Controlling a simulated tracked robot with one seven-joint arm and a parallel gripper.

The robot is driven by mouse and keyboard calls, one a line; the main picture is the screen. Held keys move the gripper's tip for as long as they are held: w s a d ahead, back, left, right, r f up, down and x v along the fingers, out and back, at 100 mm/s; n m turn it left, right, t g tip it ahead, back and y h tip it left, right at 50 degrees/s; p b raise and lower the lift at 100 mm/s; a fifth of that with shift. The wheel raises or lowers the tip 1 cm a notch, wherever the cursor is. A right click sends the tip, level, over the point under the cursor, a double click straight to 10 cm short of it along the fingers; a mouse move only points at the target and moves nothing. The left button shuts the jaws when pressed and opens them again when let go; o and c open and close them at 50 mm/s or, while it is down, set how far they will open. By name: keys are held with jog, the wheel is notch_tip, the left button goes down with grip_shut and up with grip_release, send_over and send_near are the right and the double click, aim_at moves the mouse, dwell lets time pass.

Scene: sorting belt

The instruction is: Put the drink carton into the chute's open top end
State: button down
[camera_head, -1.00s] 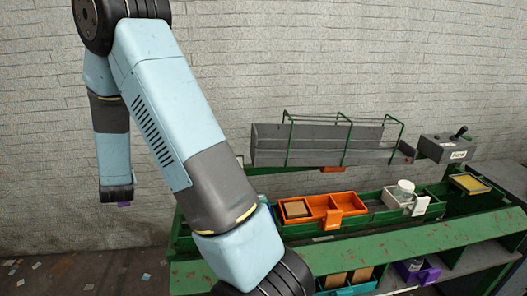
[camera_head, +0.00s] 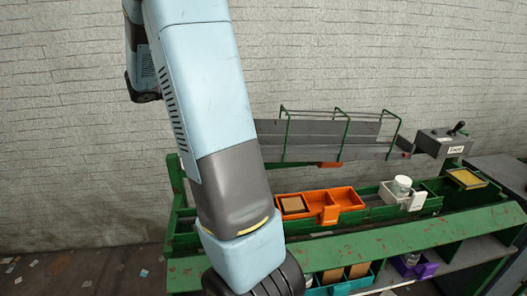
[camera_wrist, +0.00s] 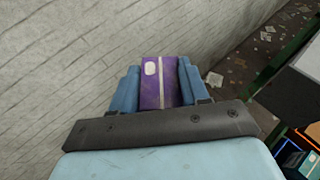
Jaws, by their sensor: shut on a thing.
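The drink carton (camera_wrist: 158,84) is purple with a pale stripe and a white oval mark, and it shows in the wrist view. My gripper (camera_wrist: 158,80) is shut on it, with one blue finger along each side. In the head view my gripper and the carton are hidden behind my own arm at the upper left. The chute (camera_head: 335,150) is a long grey trough under green wire hoops, above the back of the green bench. My arm covers its left end in the head view.
The green bench (camera_head: 400,238) holds an orange divided bin (camera_head: 345,193), a white bin with a white jar (camera_head: 402,184) and a yellow-topped tray (camera_head: 466,178). A grey control box (camera_head: 440,142) with a lever stands right of the chute. A brick wall (camera_head: 350,50) rises close behind.

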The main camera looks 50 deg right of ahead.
jog(key=s+d+r+m+g+y, duration=0.1)
jog(key=s+d+r+m+g, duration=0.2)
jog(key=s, duration=0.5)
jog(key=s+d+r+m+g, duration=0.3)
jog(key=s+r+m+g, duration=0.1)
jog(key=s, duration=0.4)
jog(key=s+d+r+m+g+y, duration=0.1)
jog(key=s+d+r+m+g, duration=0.3)
jog(key=s, duration=0.5)
jog(key=shift+g+y, duration=0.3)
jog(key=shift+g, duration=0.3)
jog(key=shift+f, duration=0.1)
